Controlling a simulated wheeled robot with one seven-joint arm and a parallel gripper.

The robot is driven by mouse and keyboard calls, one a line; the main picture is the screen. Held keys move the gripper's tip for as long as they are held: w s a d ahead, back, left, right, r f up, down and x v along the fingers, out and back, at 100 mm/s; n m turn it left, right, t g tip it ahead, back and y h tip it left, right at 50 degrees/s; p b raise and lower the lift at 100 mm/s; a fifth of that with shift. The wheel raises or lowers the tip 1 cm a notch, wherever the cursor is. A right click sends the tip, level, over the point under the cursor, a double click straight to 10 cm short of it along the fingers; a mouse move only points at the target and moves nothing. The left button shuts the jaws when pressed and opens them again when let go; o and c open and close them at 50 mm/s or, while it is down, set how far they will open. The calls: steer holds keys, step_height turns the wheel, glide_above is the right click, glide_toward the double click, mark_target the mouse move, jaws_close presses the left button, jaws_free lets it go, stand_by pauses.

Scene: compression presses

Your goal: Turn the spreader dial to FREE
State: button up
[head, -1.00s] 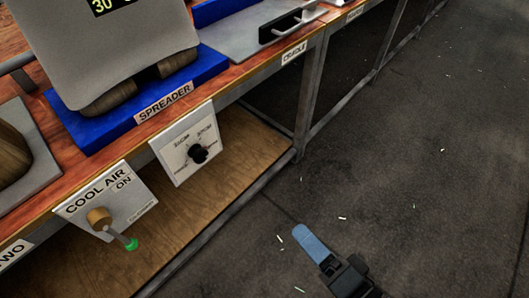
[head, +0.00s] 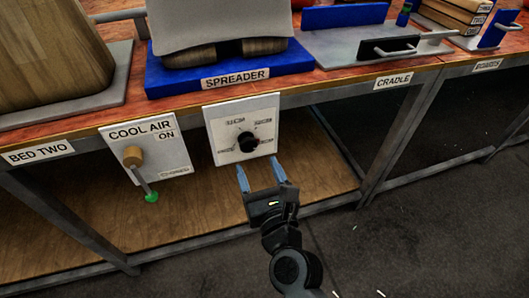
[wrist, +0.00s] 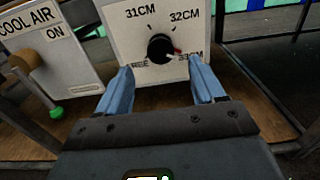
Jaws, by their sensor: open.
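The spreader dial (head: 247,141) is a round black knob on a white panel (head: 215,128) under the SPREADER label. In the wrist view the knob (wrist: 160,48) has a red mark on its right side, towards the 33CM label at lower right. 31CM and 32CM are printed above it. The FREE label at lower left is partly hidden by my left finger. My gripper (head: 257,166) is open and empty, with blue fingers. It is just in front of and below the dial, apart from it. In the wrist view its fingertips (wrist: 160,68) straddle the space below the knob.
A wooden lower shelf (head: 210,213) lies below. Floor at right is open.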

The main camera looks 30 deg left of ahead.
mark_target(249, 146)
steer(key=shift+b+x, duration=0.75)
steer(key=shift+x, duration=2.85)
steer(key=shift+c, duration=0.5)
steer(key=shift+d, duration=0.1)
steer(key=c, duration=0.9)
